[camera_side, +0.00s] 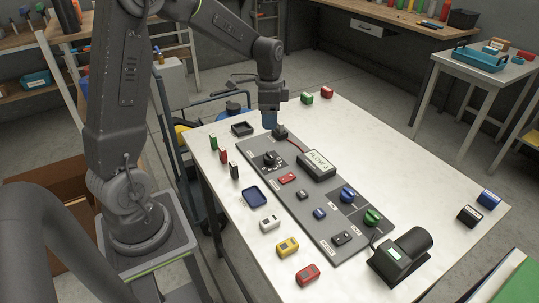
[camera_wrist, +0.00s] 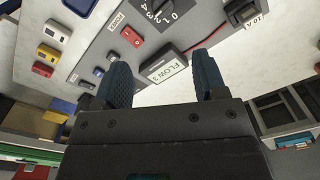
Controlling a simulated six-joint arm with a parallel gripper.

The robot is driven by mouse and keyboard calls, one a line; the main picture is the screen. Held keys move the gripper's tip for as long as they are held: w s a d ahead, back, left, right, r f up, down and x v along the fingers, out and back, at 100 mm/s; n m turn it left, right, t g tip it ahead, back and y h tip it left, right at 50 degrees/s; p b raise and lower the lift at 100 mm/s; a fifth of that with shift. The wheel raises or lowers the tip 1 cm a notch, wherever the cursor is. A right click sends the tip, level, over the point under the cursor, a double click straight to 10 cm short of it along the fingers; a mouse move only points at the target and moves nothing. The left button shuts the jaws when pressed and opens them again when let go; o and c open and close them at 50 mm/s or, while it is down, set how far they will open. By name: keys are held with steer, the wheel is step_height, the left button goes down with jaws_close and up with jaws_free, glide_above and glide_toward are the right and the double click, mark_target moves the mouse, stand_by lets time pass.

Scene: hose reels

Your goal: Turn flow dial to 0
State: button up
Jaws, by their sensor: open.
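The flow dial (camera_side: 271,158) is a black knob on the grey panel (camera_side: 316,222), with printed numerals beside it. My gripper (camera_side: 270,121) is above the panel's far end, apart from the dial. In the wrist view its blue fingers (camera_wrist: 163,78) are spread, with nothing held between them.
A black block (camera_side: 280,131) with a red cable to the display box is close beside my gripper. Blue (camera_side: 347,195) and green (camera_side: 372,216) knobs and a red switch (camera_side: 287,178) are on the panel. Coloured blocks and a blue tray (camera_side: 254,197) stand left. The table's right side is mostly clear.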

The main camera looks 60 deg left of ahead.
mark_target(270, 155)
steer(key=f, duration=1.4)
steer(key=shift+w+a+f, duration=0.15)
steer(key=shift+a+f, duration=0.2)
steer(key=c, duration=0.9)
